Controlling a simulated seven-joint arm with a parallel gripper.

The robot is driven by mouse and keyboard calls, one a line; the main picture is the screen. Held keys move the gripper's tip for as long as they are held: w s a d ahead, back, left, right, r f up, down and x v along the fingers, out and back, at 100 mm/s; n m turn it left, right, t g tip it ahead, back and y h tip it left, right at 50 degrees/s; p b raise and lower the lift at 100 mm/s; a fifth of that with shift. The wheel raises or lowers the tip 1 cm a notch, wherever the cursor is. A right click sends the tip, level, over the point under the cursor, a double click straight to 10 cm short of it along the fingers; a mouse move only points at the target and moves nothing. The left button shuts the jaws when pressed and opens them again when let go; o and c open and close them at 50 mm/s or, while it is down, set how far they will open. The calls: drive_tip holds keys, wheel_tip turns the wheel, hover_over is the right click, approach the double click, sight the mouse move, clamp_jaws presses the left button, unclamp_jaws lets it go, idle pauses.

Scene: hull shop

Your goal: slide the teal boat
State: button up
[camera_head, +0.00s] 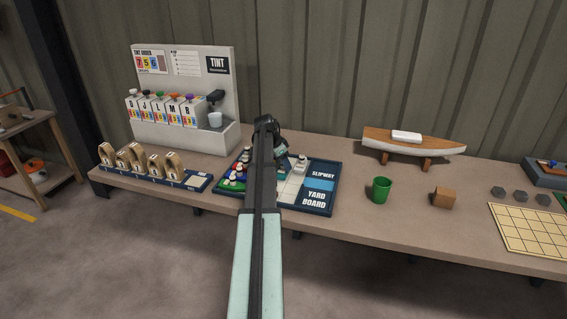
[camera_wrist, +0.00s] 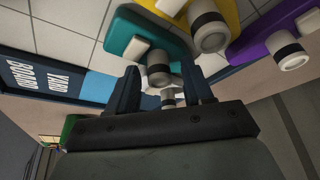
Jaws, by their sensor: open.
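The teal boat (camera_wrist: 133,47) shows in the wrist view on the yard board, with a pale block and an upright grey post with a dark band. My gripper (camera_wrist: 160,80) is open, its two dark fingers pointing towards the boats. In the picture the teal boat's post lies between the fingertips; I cannot tell whether they touch it. A smaller banded post (camera_wrist: 168,98) also shows between the fingers.
A yellow boat (camera_wrist: 190,15) and a purple boat (camera_wrist: 258,42) lie close by in the wrist view. A green boat (camera_head: 232,185) is at the board's left. The blue slipway strip (camera_head: 319,185) looks clear. A green cup (camera_head: 381,190) and wooden block (camera_head: 444,197) stand to the right.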

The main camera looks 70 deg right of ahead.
drive_tip(key=shift+c, duration=0.5)
clamp_jaws()
